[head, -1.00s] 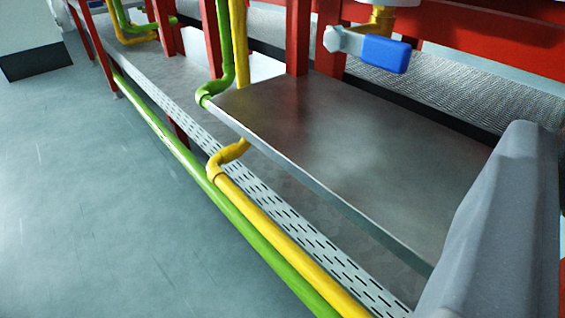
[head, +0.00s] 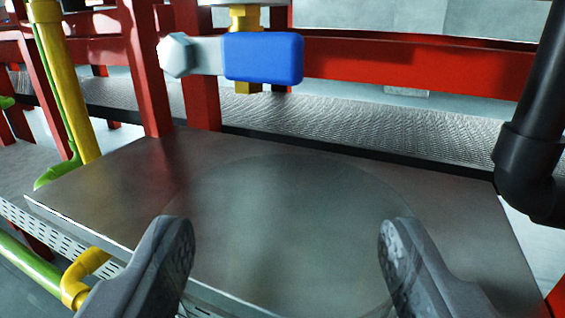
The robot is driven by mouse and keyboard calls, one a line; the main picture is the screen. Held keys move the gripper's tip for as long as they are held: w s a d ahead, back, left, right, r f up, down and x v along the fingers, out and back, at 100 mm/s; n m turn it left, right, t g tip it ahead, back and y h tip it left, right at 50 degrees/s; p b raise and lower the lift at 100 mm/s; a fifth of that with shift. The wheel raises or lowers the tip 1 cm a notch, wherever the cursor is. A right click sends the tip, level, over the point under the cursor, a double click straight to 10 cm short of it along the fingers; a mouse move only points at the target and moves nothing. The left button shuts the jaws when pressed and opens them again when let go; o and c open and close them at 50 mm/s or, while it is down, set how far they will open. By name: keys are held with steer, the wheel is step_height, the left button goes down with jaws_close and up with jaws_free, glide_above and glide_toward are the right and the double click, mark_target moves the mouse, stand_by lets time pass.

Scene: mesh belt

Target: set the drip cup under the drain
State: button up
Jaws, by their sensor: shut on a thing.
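The drip cup (head: 290,205) shows only as a faint, clear round outline in the lower middle of the head view. My gripper (head: 284,238) is shut on it, with its grey fingers wide apart on the cup's left and right sides. The drain is a short brass pipe (head: 247,88) at the top, with a blue-handled valve (head: 262,57). It ends above the back of a grey metal shelf (head: 120,180). The cup appears in front of the drain, over the shelf. I cannot tell whether its base touches the shelf.
Red posts (head: 143,75) stand behind the shelf's left part. A yellow pipe (head: 66,80) and a green pipe (head: 60,175) run at the left. A thick black pipe (head: 530,145) is at the right. The mesh belt (head: 370,130) lies behind. The shelf's visible top is otherwise clear.

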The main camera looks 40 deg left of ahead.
mark_target(287, 211)
steer(key=b+x, duration=0.1)
steer(key=x, duration=0.7)
steer(key=shift+b, duration=0.3)
step_height(287, 211, down, 4)
steer(key=shift+w+r+b, duration=0.2)
steer(key=shift+b, duration=0.55)
steer(key=shift+r, duration=0.1)
steer(key=o, duration=1)
steer(key=shift+o, duration=0.2)
